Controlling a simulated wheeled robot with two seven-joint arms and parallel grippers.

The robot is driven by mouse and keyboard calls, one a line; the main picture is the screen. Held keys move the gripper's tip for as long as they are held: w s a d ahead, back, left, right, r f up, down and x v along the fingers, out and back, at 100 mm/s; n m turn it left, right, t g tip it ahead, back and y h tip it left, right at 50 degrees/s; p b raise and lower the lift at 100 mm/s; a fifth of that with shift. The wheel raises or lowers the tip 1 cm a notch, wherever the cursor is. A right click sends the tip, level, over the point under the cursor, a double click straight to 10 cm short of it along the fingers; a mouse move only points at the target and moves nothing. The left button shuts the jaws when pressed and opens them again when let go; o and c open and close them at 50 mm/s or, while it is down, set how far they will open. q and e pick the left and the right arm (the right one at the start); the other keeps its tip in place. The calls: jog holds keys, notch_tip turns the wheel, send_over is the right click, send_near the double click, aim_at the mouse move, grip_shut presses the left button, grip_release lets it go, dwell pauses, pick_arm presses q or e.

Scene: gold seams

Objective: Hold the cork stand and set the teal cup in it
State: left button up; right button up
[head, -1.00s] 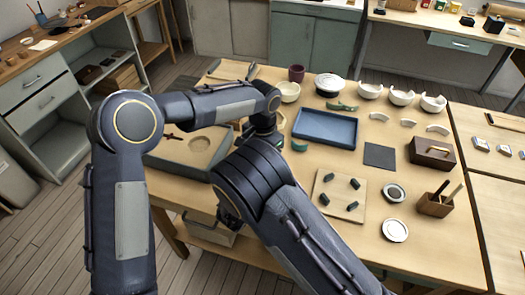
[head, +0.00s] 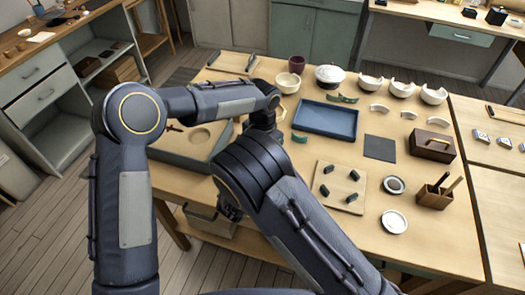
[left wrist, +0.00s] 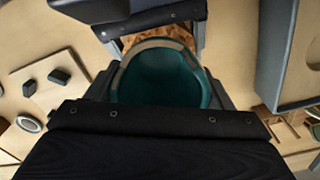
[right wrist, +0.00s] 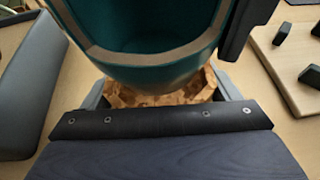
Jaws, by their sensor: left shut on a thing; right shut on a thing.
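The teal cup (left wrist: 160,82) has a tan rim and sits between the fingers of my left gripper (left wrist: 160,92), which is shut on it. The cup also fills the top of the right wrist view (right wrist: 150,28). The cork stand (right wrist: 150,92), mottled brown, is between the fingers of my right gripper (right wrist: 160,100), which is shut on it. The stand shows behind the cup in the left wrist view (left wrist: 158,32). The cup is close at the stand and overlaps it in both wrist views; I cannot tell if it is seated.
A blue tray (head: 327,117) lies on the table right of my grippers. A wooden board (head: 340,198) with dark pegs is nearer. A teal piece (head: 300,138) shows beside my arm. White bowls (head: 402,86) stand farther back.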

pick_arm(q)
jog(key=shift+f, duration=1.35)
dwell(2.6)
jog(key=o, duration=0.9)
jog(key=shift+o, duration=0.5)
jog(key=shift+s+d, duration=0.1)
jog(key=shift+s+d, duration=0.1)
jog(key=shift+s, duration=0.05)
pick_arm(e)
jog(key=shift+a, duration=0.1)
pick_arm(q)
jog(key=shift+f, duration=0.2)
pick_arm(e)
jog(key=shift+r, duration=0.1)
pick_arm(q)
jog(key=shift+w+a+r, duration=0.1)
jog(key=shift+w+r, duration=0.05)
jog(key=shift+r, duration=1.45)
jog(key=shift+w+a+r, duration=0.1)
jog(key=shift+r, duration=1.5)
